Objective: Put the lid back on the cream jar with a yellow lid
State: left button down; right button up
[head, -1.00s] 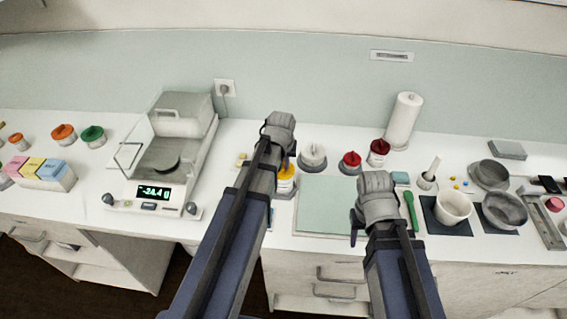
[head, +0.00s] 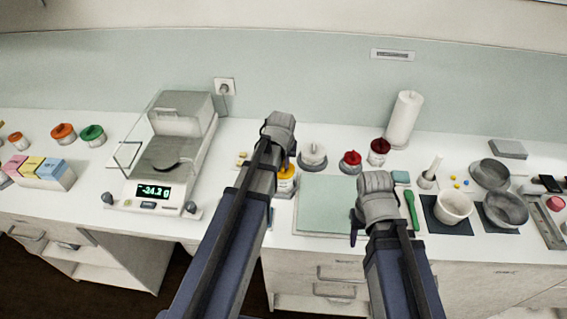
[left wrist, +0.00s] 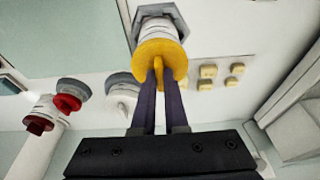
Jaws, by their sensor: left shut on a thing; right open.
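The cream jar (left wrist: 153,32) is white and stands in a grey hexagonal holder (left wrist: 157,11) in the left wrist view. Its yellow lid (left wrist: 148,55) lies over the jar's mouth; I cannot tell whether it is fully seated. My left gripper (left wrist: 157,74) is shut on the knob of the yellow lid. In the head view, the left arm partly hides the jar (head: 285,186) and its lid (head: 291,172). My right gripper (head: 355,236) is open and empty above the front of the pale green mat (head: 320,190).
A white-lidded jar (head: 313,157) and two red-lidded jars (head: 350,162) (head: 379,151) stand behind the mat. A balance (head: 160,170) is to the left. A mortar (head: 453,206), bowls (head: 503,209) and a green spatula (head: 411,211) lie to the right.

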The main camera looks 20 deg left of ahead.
pick_arm(q)
jog(key=shift+f+b, duration=0.6)
dwell(1.3)
jog(key=c, duration=0.9)
grip_release()
jog(key=shift+o, duration=0.4)
jog(key=o, duration=0.4)
jog(key=shift+o, duration=0.2)
jog(key=shift+r, duration=0.15)
notch_tip(320, 180, up, 4)
jog(key=p, duration=0.4)
jog(key=shift+r+p, duration=0.15)
jog(key=shift+p, duration=0.2)
